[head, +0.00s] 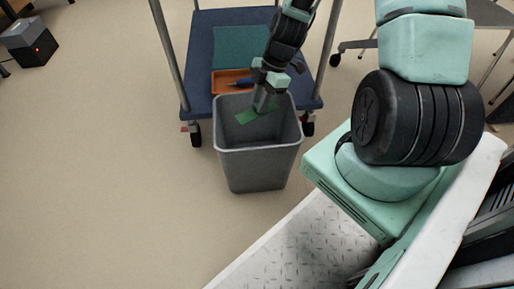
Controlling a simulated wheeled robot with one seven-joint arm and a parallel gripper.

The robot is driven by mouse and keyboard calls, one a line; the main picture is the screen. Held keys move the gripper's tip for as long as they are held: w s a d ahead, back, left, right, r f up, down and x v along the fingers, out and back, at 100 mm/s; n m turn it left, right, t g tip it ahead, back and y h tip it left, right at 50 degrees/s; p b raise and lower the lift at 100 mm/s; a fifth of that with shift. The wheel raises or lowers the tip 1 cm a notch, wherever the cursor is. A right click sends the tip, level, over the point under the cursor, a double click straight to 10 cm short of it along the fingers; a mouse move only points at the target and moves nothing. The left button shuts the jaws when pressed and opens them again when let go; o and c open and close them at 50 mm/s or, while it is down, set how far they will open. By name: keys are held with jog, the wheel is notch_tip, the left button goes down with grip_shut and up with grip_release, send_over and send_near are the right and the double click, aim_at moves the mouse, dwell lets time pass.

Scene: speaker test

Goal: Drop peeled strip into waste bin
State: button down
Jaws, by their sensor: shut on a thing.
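The waste bin (258,165) is a grey, open-topped, tapered bin standing upright on the floor in the middle of the head view. My gripper (262,106) reaches down over the bin's opening from the upper right. It is shut on a green peeled strip (245,116). The strip shows against the inside of the bin's opening. I cannot tell exactly how far above or below the rim it hangs. The gripper's fingertips are small in this view, and part of the strip is hidden by them.
A blue cart (203,50) with metal posts stands right behind the bin. It carries a teal mat (236,45) and an orange tray (220,86) with a dark blue tool (238,84). A grey box (29,42) is at the far left. The floor left of the bin is clear.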

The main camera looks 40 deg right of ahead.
jog(key=c, duration=1.1)
grip_release()
jog(key=p+v, duration=0.9)
jog(key=v, duration=0.8)
jog(key=shift+r, duration=0.25)
jog(key=shift+a, duration=0.1)
jog(key=s+a+r+m+g+h, duration=0.1)
jog(key=a+r, duration=0.2)
jog(key=a, duration=0.3)
jog(key=s+a+r+m+h+p, duration=0.1)
jog(key=s+a+r+m, duration=0.1)
jog(key=a, duration=0.5)
jog(key=s+a+r+m+g+h, duration=0.1)
jog(key=a+r, duration=0.2)
jog(key=a, duration=0.3)
jog(key=s+a+r+m+t+h+p, duration=0.1)
jog(key=s+a+r+m, duration=0.35)
jog(key=s+a, duration=0.7)
jog(key=r+p, duration=1.2)
jog(key=r, duration=0.1)
jog(key=r+p, duration=1.3)
jog(key=s+r+p, duration=0.1)
jog(key=r+p, duration=1.2)
jog(key=shift+s+d, duration=0.1)
jog(key=shift+d, duration=0.25)
